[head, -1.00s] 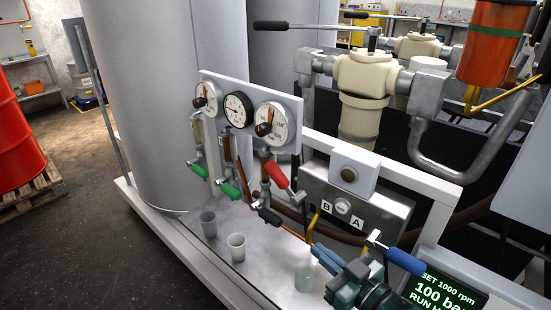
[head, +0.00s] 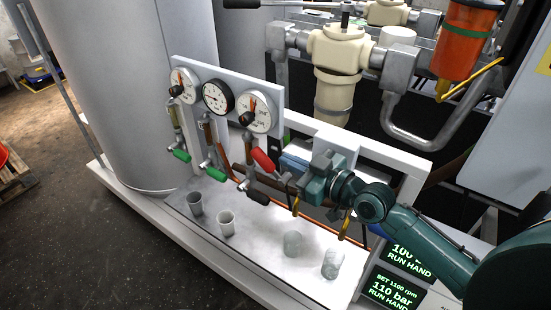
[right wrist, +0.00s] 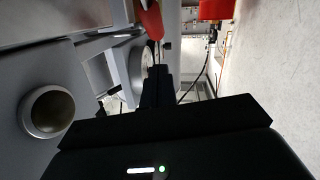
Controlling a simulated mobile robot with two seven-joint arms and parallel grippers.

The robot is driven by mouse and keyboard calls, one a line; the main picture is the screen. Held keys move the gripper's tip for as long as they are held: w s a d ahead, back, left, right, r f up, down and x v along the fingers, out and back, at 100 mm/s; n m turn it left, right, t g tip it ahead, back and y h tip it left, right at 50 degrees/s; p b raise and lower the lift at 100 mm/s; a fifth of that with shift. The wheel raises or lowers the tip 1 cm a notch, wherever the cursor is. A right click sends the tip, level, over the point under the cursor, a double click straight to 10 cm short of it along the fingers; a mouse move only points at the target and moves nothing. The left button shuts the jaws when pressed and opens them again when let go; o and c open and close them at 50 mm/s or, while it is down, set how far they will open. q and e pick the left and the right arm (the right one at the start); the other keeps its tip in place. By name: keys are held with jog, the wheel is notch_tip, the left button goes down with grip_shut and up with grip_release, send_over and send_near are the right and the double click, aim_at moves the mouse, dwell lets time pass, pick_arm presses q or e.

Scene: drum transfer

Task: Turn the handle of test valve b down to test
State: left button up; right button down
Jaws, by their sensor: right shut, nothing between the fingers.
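The red handle (head: 263,160) sits on the third valve column, below the right gauge, and slants up to the left. A black handle (head: 257,193) is below it. The red handle also shows at the top of the right wrist view (right wrist: 150,20). My right gripper (head: 287,184) is shut and empty, just right of these handles. In the right wrist view its dark fingers (right wrist: 157,82) point towards the red handle; contact cannot be told. No label for valve b is readable now; my gripper and arm cover the area of the B and A plates. My left gripper is out of view.
Gauges (head: 215,96) stand above two green handles (head: 181,156). Grey cups (head: 226,222) and clear beakers (head: 332,263) stand on the white tray (head: 262,262). Displays (head: 395,290) are at the lower right. A filter housing (head: 337,60) rises behind.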

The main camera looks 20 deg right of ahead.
aim_at(263, 156)
jog(key=w+f, duration=0.1)
jog(key=w+a+f, duration=0.1)
jog(key=w+a, duration=0.1)
jog(key=w, duration=0.1)
jog(key=shift+f, duration=0.4)
jog(key=shift+w+a+f, duration=0.1)
jog(key=shift+w+f, duration=0.2)
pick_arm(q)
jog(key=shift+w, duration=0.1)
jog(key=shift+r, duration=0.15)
